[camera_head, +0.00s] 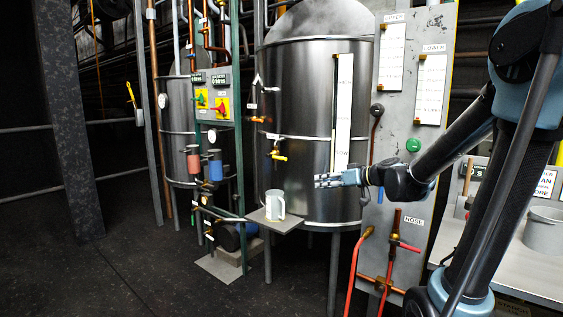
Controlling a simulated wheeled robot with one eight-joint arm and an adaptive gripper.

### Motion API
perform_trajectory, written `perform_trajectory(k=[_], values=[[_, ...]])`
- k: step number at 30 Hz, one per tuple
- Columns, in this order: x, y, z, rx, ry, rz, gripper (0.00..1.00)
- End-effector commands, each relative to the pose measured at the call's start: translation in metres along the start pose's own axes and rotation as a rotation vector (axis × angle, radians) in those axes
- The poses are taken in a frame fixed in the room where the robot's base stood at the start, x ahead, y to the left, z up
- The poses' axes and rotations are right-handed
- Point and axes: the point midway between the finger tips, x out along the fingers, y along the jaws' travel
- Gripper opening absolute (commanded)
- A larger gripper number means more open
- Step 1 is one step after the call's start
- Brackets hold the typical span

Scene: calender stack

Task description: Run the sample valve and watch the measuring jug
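A steel tank (292,98) stands in the middle of the view. A small sample valve (277,155) with a yellow-orange part sticks out from its front. Below the valve a whitish measuring jug (275,204) stands upright on a small shelf (262,219). Any liquid in the jug is too small to make out. My gripper (320,180) is to the right of the valve and jug, at a height between them, pointing left. Its fingers look apart, with nothing seen between them. It appears clear of the jug.
A panel with labels and a green button (413,145) stands right of the tank. Red hose and pipes (388,262) are below it. A bench (505,262) with a grey pot (545,230) is at right. A pump (232,236) sits low left of the shelf. The floor at left is clear.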

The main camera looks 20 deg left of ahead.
Motion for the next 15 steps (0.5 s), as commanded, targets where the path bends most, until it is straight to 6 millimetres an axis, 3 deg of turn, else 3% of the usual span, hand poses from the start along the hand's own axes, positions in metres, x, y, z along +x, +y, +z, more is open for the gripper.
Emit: perform_trajectory(k=[6, 15], values=[[0.045, 0.012, -0.046, -0.060, 0.183, -0.044, 0.34], [0.072, 0.023, -0.071, -0.088, 0.308, -0.049, 0.34]])
